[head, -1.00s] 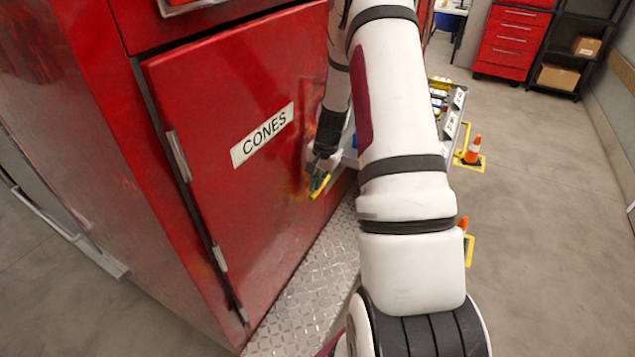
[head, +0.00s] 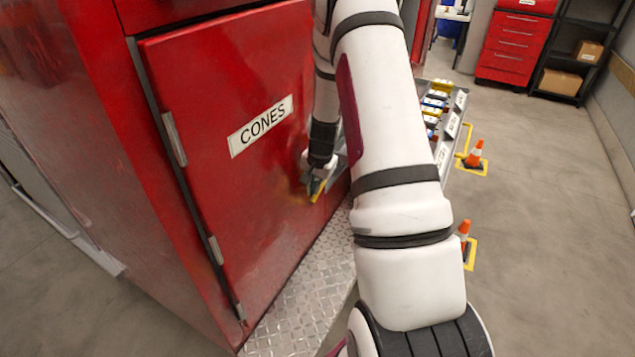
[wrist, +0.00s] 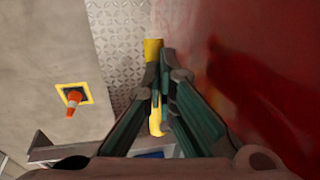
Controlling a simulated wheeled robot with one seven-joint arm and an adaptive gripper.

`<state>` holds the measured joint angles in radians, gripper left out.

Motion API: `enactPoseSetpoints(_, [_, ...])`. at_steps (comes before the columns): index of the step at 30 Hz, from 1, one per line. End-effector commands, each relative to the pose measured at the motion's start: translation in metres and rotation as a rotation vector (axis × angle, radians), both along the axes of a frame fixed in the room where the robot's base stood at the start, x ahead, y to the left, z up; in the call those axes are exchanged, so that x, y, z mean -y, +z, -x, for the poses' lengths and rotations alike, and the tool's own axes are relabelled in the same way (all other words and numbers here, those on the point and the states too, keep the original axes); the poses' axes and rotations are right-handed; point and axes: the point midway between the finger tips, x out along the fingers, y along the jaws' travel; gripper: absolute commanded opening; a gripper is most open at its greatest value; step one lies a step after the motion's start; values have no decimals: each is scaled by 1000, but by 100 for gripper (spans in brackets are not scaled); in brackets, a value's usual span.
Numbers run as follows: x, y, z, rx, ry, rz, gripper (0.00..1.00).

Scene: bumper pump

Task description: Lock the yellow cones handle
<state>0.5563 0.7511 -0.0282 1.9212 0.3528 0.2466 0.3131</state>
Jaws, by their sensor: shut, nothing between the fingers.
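The red cabinet door (head: 225,215) carries a white "CONES" label (head: 261,125) and looks closed against its frame. Its yellow handle (head: 319,190) is at the door's right side, partly hidden by my gripper. My gripper (head: 314,186) is at the handle, close to the door face. In the wrist view, the yellow handle (wrist: 152,50) shows past the fingertips, and another yellow part shows lower between the finger bodies. My gripper's fingertips (wrist: 162,76) are together there, overlapping the handle in the picture. Whether they touch it is unclear.
A diamond-plate step (head: 300,300) runs below the door. Beside it, a grey open compartment (head: 440,105) holds several coloured items. Orange cones (head: 474,152) stand on yellow-edged floor markers to the right. The floor beyond is clear, with a black shelf (head: 575,50) at the back.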

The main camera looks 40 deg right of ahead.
Motion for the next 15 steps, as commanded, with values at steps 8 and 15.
enactPoseSetpoints(8, [-1, -18, -1, -1, -2, -2, 0])
enactPoseSetpoints(15, [-3, -26, 0, 23, 4, 75, 0])
